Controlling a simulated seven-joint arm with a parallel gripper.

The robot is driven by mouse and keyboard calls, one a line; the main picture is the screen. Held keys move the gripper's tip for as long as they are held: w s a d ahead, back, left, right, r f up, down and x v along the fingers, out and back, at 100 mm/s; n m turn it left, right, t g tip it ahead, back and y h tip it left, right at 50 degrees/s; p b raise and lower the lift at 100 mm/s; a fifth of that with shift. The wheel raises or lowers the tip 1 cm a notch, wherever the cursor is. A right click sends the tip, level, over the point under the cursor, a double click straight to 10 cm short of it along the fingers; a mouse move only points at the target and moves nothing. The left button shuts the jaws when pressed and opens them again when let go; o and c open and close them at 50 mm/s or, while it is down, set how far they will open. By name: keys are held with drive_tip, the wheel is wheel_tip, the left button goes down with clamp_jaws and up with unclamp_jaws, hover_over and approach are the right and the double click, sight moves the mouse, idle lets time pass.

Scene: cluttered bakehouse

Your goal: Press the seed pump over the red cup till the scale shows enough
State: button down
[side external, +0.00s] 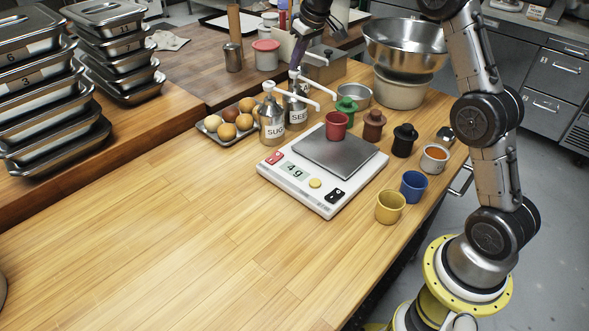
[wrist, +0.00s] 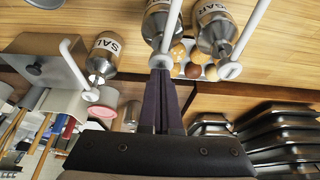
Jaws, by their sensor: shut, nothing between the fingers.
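The seed pump (side external: 297,108) is a steel bottle with a white top and a long white spout, labelled "SEE" in the side view. It is the middle bottle in the wrist view (wrist: 160,22). The red cup (side external: 336,126) stands upright on the scale's steel plate, with the spout end over or close to it. The scale (side external: 298,185) reads 4 g. My gripper (side external: 295,66) is shut and empty, pointing down at the seed pump's head. In the wrist view its fingertips (wrist: 160,72) meet the white head; I cannot tell whether they press it.
The sugar pump (side external: 271,125) stands close to the left, and a salt bottle (wrist: 104,55) shows in the wrist view. The front-left table is clear.

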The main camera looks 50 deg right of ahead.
drive_tip(key=shift+f, duration=1)
drive_tip(key=shift+r, duration=4)
